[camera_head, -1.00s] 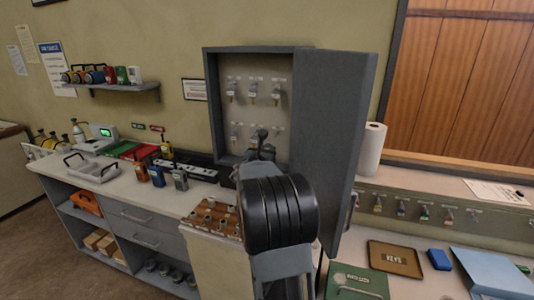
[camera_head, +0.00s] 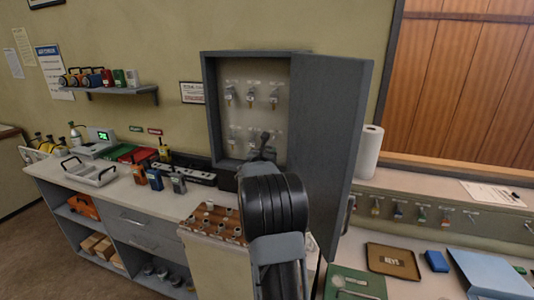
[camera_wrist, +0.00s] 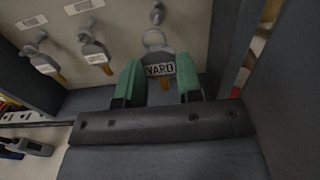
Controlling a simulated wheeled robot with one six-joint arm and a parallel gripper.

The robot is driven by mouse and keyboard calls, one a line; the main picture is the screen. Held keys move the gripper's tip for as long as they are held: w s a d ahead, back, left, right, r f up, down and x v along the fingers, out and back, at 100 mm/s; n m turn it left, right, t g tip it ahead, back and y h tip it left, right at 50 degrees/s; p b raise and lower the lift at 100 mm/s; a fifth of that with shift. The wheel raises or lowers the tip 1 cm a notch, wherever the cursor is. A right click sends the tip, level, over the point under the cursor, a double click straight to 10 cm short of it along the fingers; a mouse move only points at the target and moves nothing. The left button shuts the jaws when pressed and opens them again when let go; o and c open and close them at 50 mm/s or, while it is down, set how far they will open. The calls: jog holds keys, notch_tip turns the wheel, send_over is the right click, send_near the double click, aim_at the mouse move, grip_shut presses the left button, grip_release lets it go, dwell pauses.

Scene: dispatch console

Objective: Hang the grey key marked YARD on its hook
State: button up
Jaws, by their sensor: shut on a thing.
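The grey key marked YARD (camera_wrist: 160,70) is between the green fingers of my gripper (camera_wrist: 158,80) in the wrist view, which is shut on it. Its YARD plate faces the camera, its round grey top points at the back panel, and a brownish tip shows below. In the head view, my gripper (camera_head: 264,140) is at the lower right inside the open grey key cabinet (camera_head: 211,110); my arm hides the key.
Other keys hang left of my gripper in the wrist view, one close by (camera_wrist: 93,50) and one farther (camera_wrist: 40,58). The open cabinet door (camera_head: 328,140) stands close to the right of my arm. A brown key board (camera_head: 212,222) lies on the counter below.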

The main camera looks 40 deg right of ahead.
jog(key=shift+w+d+f, duration=0.15)
jog(key=shift+w+d, duration=0.05)
jog(key=shift+d, duration=0.3)
jog(key=shift+w+d+b, duration=0.1)
jog(key=shift+d+b, duration=0.15)
jog(key=shift+b, duration=0.35)
dwell(0.5)
jog(key=shift+b+x, duration=0.5)
jog(key=shift+x, duration=1)
dwell(1.6)
jog(key=shift+f+b, duration=0.25)
jog(key=shift+b, duration=0.2)
dwell(0.3)
jog(key=o, duration=0.9)
jog(key=shift+a, duration=0.1)
